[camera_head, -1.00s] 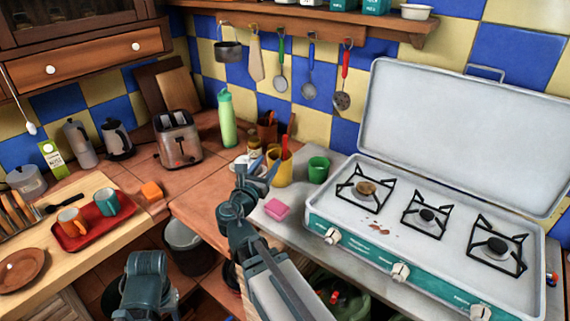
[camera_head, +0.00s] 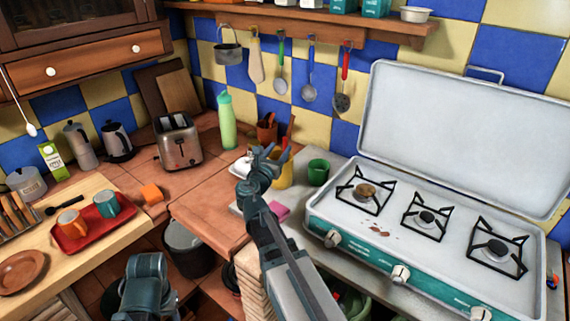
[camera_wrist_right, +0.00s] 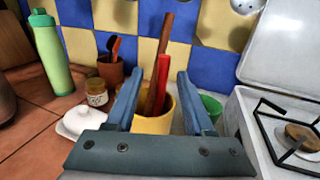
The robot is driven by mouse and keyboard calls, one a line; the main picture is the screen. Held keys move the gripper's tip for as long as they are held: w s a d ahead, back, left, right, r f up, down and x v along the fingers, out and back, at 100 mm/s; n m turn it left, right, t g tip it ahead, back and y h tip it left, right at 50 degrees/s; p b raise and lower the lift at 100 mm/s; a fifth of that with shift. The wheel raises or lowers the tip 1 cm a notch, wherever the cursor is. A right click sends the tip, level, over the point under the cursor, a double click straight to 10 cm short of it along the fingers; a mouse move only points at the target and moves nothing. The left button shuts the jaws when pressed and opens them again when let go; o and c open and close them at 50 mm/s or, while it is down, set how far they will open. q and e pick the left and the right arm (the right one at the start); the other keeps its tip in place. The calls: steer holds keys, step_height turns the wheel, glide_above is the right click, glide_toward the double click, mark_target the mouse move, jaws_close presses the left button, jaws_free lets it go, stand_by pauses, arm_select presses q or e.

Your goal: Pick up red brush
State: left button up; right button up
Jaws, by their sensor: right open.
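The red brush (camera_wrist_right: 161,82) stands handle up in a yellow cup (camera_wrist_right: 152,123), next to a brown wooden handle (camera_wrist_right: 166,42). The yellow cup also shows in the head view (camera_head: 284,176), partly behind my right gripper (camera_head: 266,158), which mostly hides the brush there. In the right wrist view my right gripper (camera_wrist_right: 158,80) is open, and the red handle appears between its two blue fingers, closer to the right one. I see no contact with it. Of my left arm only a link shows at the bottom of the head view; its gripper is out of frame.
A green cup (camera_head: 318,172) and the camping stove (camera_head: 325,218) stand right of the yellow cup. A white butter dish (camera_wrist_right: 80,122), a jar (camera_wrist_right: 96,92) and a terracotta pot (camera_wrist_right: 111,70) stand left. A pink sponge (camera_head: 279,211) lies in front.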

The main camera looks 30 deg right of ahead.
mark_target(284, 145)
steer(key=x, duration=0.4)
steer(key=shift+w+d+f, duration=0.1)
steer(key=shift+d+f, duration=0.1)
steer(key=shift+d, duration=0.25)
steer(key=shift+c, duration=0.3)
jaws_close()
